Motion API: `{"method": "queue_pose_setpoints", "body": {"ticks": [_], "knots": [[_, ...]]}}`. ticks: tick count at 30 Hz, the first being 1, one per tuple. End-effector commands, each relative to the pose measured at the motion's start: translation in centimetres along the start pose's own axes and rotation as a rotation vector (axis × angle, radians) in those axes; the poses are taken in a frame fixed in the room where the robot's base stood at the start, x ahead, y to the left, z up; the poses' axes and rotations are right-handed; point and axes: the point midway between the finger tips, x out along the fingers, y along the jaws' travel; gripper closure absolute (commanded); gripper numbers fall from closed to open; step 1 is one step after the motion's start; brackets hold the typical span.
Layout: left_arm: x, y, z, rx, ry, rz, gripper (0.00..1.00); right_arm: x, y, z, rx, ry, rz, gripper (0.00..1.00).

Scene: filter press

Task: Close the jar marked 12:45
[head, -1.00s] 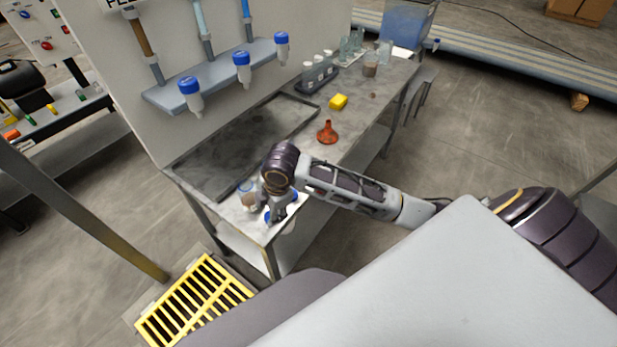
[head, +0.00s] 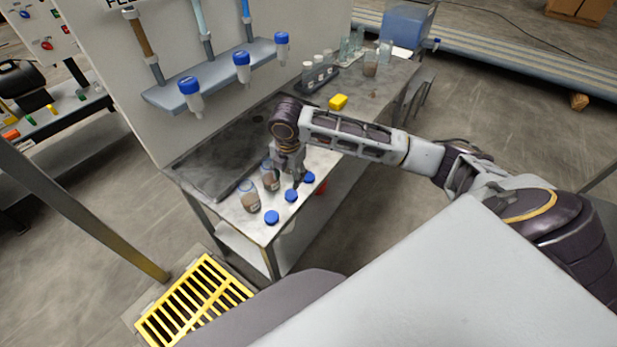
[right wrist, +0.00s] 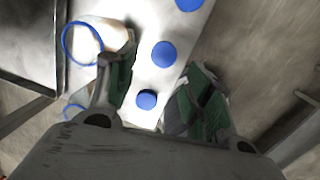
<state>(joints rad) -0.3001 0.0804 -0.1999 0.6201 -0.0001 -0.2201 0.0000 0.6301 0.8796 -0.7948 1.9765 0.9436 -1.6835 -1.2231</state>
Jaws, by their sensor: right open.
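Two open jars with brown contents and blue rims stand on the bench, a front one (head: 250,200) and one behind it (head: 270,178). Their labels are too small to read. Three blue caps lie in a row right of the jars: front (head: 271,217), middle (head: 291,195) and back (head: 308,177). My right gripper (head: 295,180) is open above the bench, beside the back jar and near the back caps. In the right wrist view, a blue cap (right wrist: 147,99) shows between its spread fingers, apart from them. A jar (right wrist: 112,38) is left of the fingers. My left gripper is out of view.
A dark tray (head: 205,180) lies left of the jars. Blue-capped bottles hang on the wall shelf (head: 215,78). The caps lie near the bench's right edge.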

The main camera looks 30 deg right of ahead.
Motion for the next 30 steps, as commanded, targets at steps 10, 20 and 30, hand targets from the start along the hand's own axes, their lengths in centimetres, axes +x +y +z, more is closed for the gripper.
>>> {"method": "queue_pose_setpoints", "body": {"ticks": [10,20,30], "knots": [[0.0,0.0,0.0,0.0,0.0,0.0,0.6,-2.3,-0.4,5.3,-0.088,-0.03,-0.054,0.48],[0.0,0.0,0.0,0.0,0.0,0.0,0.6,-3.8,-0.8,8.1,-0.131,-0.033,-0.082,0.48],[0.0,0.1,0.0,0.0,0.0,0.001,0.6,-3.9,-0.9,8.2,-0.135,-0.033,-0.084,0.48]]}}
